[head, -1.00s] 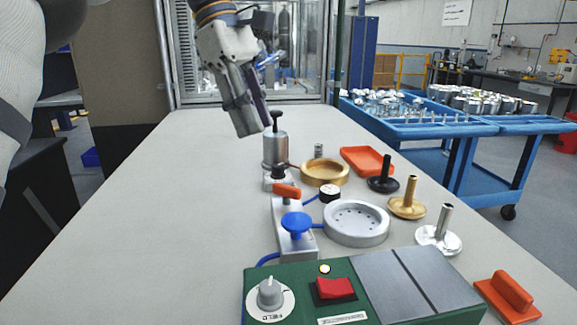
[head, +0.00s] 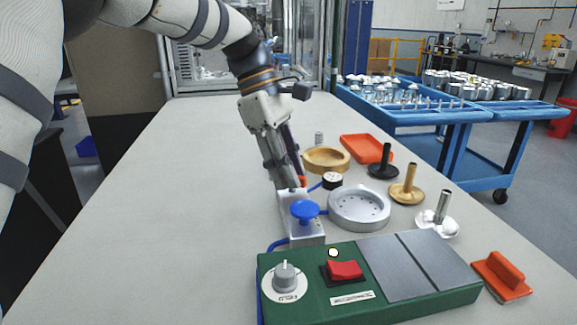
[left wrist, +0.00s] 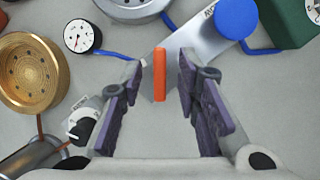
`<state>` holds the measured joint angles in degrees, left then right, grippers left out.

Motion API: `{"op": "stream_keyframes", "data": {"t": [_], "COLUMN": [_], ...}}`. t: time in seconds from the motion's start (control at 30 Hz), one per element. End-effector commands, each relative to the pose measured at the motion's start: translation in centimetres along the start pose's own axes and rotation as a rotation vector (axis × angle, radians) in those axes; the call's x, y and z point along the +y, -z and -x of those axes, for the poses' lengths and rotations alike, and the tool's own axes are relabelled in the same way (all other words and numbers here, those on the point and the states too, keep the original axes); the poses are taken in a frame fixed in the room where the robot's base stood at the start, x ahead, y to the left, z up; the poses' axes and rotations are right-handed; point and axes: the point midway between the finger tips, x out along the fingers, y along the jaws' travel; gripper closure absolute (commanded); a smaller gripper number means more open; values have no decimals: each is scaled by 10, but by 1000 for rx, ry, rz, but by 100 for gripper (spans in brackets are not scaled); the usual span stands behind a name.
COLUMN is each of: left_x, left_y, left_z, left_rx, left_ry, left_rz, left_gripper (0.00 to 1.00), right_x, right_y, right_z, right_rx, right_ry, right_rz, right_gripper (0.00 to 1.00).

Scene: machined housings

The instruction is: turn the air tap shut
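The air tap's orange lever (left wrist: 159,75) stands between the open fingers of my left gripper (left wrist: 160,78) in the left wrist view, with a gap on each side. The lever sits on a silver block (left wrist: 205,42) that also carries a blue round knob (left wrist: 237,17). In the head view, my left gripper (head: 288,184) reaches down over the far end of the block (head: 303,231) and hides most of the lever (head: 303,181). The blue knob (head: 304,211) shows in front. Whether the fingers touch the block is unclear. My right gripper is not in view.
A small gauge (head: 331,180) and a grey round housing (head: 359,208) stand close to the right of the block. A green control box (head: 370,280) is in front. The table's left side is clear.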

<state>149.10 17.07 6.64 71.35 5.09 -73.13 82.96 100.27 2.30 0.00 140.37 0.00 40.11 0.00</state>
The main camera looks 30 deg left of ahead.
Motion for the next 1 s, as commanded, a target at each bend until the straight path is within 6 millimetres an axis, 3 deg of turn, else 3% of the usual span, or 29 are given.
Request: {"op": "stream_keyframes", "data": {"t": [0.1, 0.23, 0.27, 0.67, 1.0], "left_x": [0, 0, 0, 1, 3], "left_y": [0, 0, 0, 1, 1], "left_z": [0, 0, 0, 0, -2], "left_rx": [0, 0, 0, 0, 0], "left_ry": [1, 1, 1, 15, 106], "left_rz": [0, 0, 0, -31, -246], "left_gripper": [70, 97, 100, 100, 100], "right_x": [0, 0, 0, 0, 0], "right_y": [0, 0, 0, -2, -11], "right_z": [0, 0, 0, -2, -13], "right_rx": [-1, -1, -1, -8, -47], "right_ry": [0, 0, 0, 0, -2], "right_rz": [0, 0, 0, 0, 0], "right_gripper": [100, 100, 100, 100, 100]}}
